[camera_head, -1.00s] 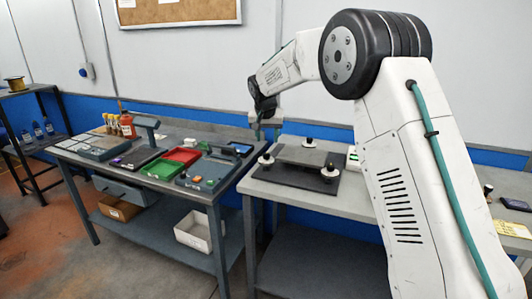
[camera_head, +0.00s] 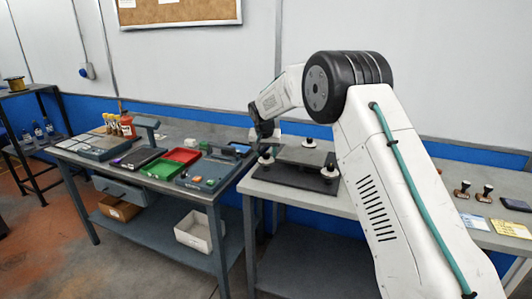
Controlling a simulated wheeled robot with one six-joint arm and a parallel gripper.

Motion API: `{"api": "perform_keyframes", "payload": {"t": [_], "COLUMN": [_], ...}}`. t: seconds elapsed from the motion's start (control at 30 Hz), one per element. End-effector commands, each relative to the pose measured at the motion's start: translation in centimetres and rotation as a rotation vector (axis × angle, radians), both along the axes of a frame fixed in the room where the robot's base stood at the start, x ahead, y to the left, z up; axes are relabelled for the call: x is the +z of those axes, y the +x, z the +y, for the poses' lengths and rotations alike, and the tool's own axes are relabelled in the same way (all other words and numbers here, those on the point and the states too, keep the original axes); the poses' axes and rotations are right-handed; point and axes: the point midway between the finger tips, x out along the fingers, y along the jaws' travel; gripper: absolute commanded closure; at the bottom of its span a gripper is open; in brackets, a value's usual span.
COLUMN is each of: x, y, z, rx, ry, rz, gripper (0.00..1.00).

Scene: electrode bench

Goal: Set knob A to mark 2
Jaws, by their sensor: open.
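My gripper (camera_head: 265,138) hangs fingers down over the left end of the right bench, just above and behind a dark plate (camera_head: 290,177). It is small in view, and I see nothing held in it. The plate carries several white-based posts with dark tops, including one at the left (camera_head: 266,159) and one at the front right (camera_head: 329,172). A grey panel (camera_head: 205,174) with small coloured parts lies at the right end of the left bench. I cannot read any letter or mark, so I cannot tell which part is knob A.
The left bench (camera_head: 112,146) also holds a red tray (camera_head: 181,155), a green tray (camera_head: 162,170), bottles and grey devices. A narrow gap separates the benches. Stamp-like objects (camera_head: 484,193) and a yellow note (camera_head: 474,221) lie on the right bench. My arm hides its middle.

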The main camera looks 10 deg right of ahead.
Motion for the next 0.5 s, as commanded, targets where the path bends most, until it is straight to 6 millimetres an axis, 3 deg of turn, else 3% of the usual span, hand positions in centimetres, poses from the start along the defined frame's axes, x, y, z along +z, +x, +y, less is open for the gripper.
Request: {"api": "perform_keyframes", "payload": {"t": [0.03,0.2,0.5], "x": [0.01,0.03,0.04], "y": [0.00,-0.01,-0.03], "z": [0.00,0.01,0.01], "rx": [0.000,0.000,0.021], "ry": [0.000,0.000,0.001], "rz": [0.000,0.000,0.000], "gripper": [0.53,0.98,0.98]}}
